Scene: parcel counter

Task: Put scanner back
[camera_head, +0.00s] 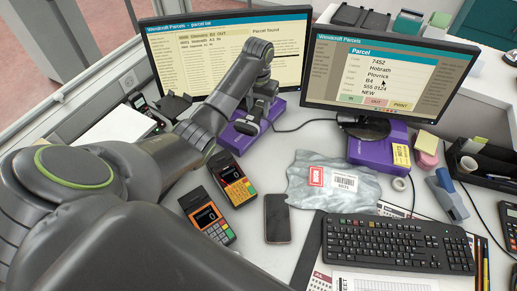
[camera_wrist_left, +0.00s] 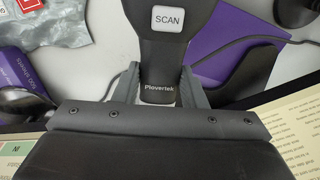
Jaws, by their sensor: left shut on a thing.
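My left gripper (camera_wrist_left: 160,84) is shut on the dark grey scanner (camera_wrist_left: 158,52), with a finger on each side of its narrow part marked Plovertek. The scanner's pale SCAN button faces the left wrist camera; its upper end runs out of that view. In the head view my left gripper (camera_head: 250,105) is in front of the left monitor, over or near a purple box (camera_head: 229,143). The scanner is hard to make out there against the dark gripper. I cannot tell a scanner holder for certain. My right gripper is not in view.
Two monitors (camera_head: 230,28) (camera_head: 334,76) stand at the back. Two card terminals (camera_head: 232,180) (camera_head: 207,216), a phone (camera_head: 277,218), a grey parcel bag (camera_head: 330,184) and a keyboard (camera_head: 397,244) lie in front. A cable crosses the counter between the monitors. A dark stand-like item (camera_head: 172,106) is at left.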

